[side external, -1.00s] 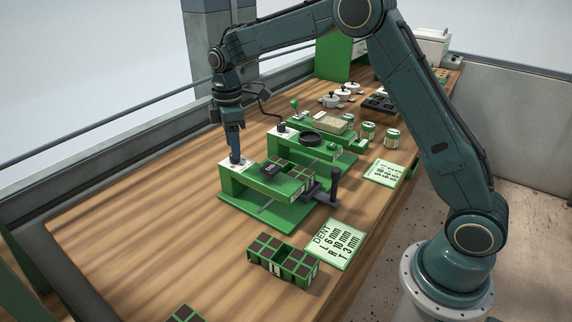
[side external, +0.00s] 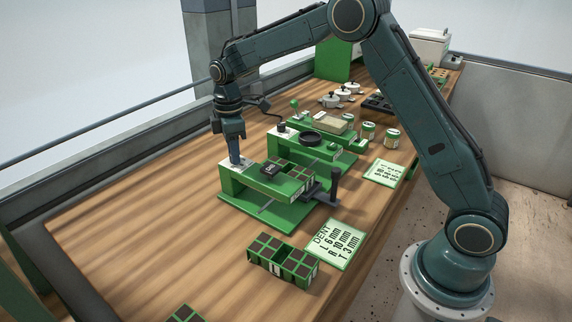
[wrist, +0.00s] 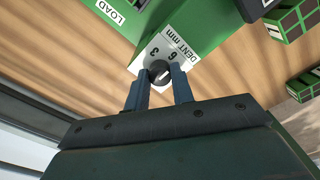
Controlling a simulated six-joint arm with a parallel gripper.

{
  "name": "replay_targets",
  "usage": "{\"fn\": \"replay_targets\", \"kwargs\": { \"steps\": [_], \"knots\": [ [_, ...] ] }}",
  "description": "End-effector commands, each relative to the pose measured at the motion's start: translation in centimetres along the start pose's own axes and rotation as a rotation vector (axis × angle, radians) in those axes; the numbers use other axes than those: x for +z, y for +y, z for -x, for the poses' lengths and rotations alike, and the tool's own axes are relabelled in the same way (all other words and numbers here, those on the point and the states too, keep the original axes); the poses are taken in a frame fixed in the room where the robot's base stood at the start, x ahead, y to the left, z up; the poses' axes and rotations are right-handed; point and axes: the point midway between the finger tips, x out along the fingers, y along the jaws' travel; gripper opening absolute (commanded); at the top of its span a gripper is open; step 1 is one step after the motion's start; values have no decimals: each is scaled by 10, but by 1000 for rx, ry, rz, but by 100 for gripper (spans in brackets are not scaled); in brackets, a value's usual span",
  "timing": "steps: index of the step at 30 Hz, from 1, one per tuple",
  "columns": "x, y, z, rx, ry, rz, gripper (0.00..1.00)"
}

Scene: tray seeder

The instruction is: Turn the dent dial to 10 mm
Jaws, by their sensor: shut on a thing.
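The dent dial is a small dark round knob (wrist: 159,70) with a white mark, on a white plate (wrist: 182,44) reading "DENT mm" with 6 and 3 visible. Any 10 on the plate is hidden behind the knob or my fingers. My gripper (wrist: 161,80) points down with its two fingers on either side of the knob, shut on it. In the side view my gripper (side external: 236,160) is at the left end of the green dent station (side external: 265,185), where it covers the knob. I cannot read the exact setting.
A card (side external: 336,243) reads "DENT L 6 mm, R 10 mm, T 3 mm". A green cell tray (side external: 283,262) stands in front of the station, which has a dark lever (side external: 334,184). A second green station (side external: 335,165) stands behind. Bare wood lies to the left.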

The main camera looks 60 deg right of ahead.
Motion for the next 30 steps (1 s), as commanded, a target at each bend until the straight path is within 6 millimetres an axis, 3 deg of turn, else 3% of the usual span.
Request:
{"fn": "replay_targets", "kwargs": {
  "steps": [14,30],
  "knots": [
    [0,0,0,-1,-1,-141,1],
    [1,0,0,0,-2,-611,1]
  ]
}}
